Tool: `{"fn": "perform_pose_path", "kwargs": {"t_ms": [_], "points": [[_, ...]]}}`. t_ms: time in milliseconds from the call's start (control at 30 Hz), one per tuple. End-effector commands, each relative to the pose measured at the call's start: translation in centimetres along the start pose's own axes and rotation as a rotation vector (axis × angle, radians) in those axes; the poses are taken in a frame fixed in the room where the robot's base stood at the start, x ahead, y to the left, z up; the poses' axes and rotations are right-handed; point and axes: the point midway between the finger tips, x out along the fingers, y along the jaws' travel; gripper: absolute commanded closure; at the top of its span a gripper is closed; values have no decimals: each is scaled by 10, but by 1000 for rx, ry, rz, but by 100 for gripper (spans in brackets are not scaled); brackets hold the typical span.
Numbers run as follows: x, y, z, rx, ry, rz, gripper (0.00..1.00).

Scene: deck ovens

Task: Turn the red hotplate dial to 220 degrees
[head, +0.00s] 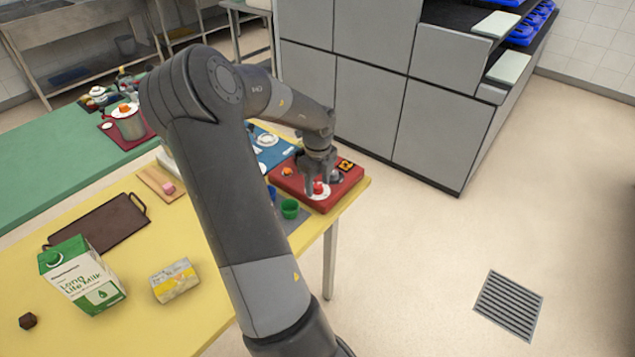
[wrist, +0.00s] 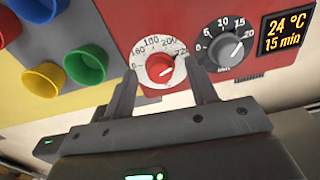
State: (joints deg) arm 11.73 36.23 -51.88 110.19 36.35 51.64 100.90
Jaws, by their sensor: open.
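The red hotplate (head: 330,205) sits at the right end of the yellow table. Its red dial (wrist: 160,68) has a white scale ring around it, with 160, 180, 200 and 220 readable in the wrist view. The dial's pointer is too small to read surely. My gripper (wrist: 163,88) is open, its two fingers reaching down to the left and right of the red dial. I cannot tell whether they touch it. In the head view my gripper (head: 318,178) is over the hotplate's front part, with the red dial (head: 318,188) between the fingers.
A black dial (wrist: 225,46) marked min and a display (wrist: 286,33) reading 24 °C and 15 min are right of the red dial. Green (wrist: 86,64), yellow (wrist: 44,76) and other cups stand close on the left. A milk carton (head: 82,275) is farther left.

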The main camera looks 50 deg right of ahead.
Motion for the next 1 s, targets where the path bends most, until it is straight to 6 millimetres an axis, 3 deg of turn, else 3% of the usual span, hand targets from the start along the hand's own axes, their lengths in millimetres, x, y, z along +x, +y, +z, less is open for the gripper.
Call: {"fn": "perform_pose_path", "kwargs": {"t_ms": [533,700,1000], "points": [[-92,0,1,-2,-3,-1,48],[-105,0,1,-1,-1,-1,48],[-106,0,0,0,0,0,48]]}}
